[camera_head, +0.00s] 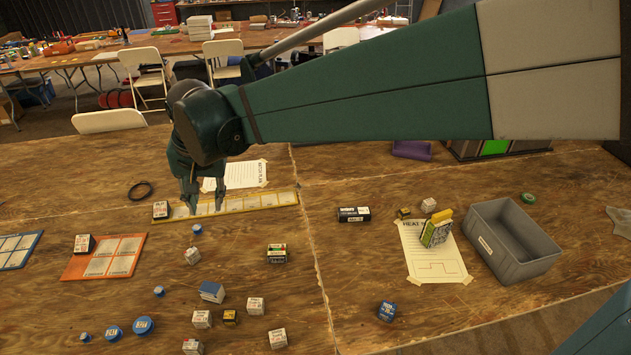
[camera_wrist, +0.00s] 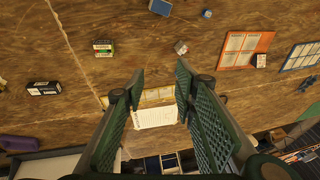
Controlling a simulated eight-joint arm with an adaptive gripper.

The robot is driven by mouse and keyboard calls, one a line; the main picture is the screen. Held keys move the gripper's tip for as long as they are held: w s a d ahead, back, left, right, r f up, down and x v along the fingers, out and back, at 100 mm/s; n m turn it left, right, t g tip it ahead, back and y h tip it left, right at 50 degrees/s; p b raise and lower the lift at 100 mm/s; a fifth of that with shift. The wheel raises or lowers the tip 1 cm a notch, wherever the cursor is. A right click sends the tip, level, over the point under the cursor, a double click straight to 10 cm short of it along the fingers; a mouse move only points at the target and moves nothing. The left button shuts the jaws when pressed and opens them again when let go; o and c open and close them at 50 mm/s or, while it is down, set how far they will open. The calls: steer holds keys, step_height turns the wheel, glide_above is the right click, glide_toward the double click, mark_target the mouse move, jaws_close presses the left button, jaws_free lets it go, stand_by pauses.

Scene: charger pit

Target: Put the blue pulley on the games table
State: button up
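Several blue round pieces lie on the wooden table (camera_head: 60,300). A large blue disc (camera_head: 143,325) and another blue disc (camera_head: 113,332) are at the front left, with a smaller blue piece (camera_head: 85,337) beside them. One more small blue round piece (camera_head: 197,229) lies just in front of my gripper (camera_head: 206,204). I cannot tell which of them is the blue pulley, nor which surface is the games table. My gripper hangs over the yellow-edged strip (camera_head: 285,199). Its fingers are apart and empty, as the wrist view (camera_wrist: 160,70) also shows.
A grey bin (camera_head: 483,248) stands at the right beside a yellow box (camera_head: 437,228) on a paper sheet. An orange board (camera_head: 90,270) lies at the left. Small boxes are scattered at front centre. A cluttered long table (camera_head: 130,55) and white chairs (camera_head: 143,62) stand behind.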

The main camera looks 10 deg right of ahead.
steer(key=s+d+r+t, duration=0.1)
steer(key=s+d, duration=0.3)
steer(key=d, duration=0.6)
steer(key=s+d+t, duration=0.1)
steer(key=s+d, duration=0.3)
steer(key=d, duration=0.5)
steer(key=s+d+r+t, duration=0.1)
steer(key=s+d, duration=0.3)
steer(key=d, duration=0.6)
steer(key=s+d+f+n+t+h, duration=0.1)
steer(key=s+d+f, duration=0.3)
steer(key=s+d, duration=0.3)
steer(key=shift+s+d+h, duration=0.2)
steer(key=shift+d+h, duration=0.2)
steer(key=shift+f, duration=0.1)
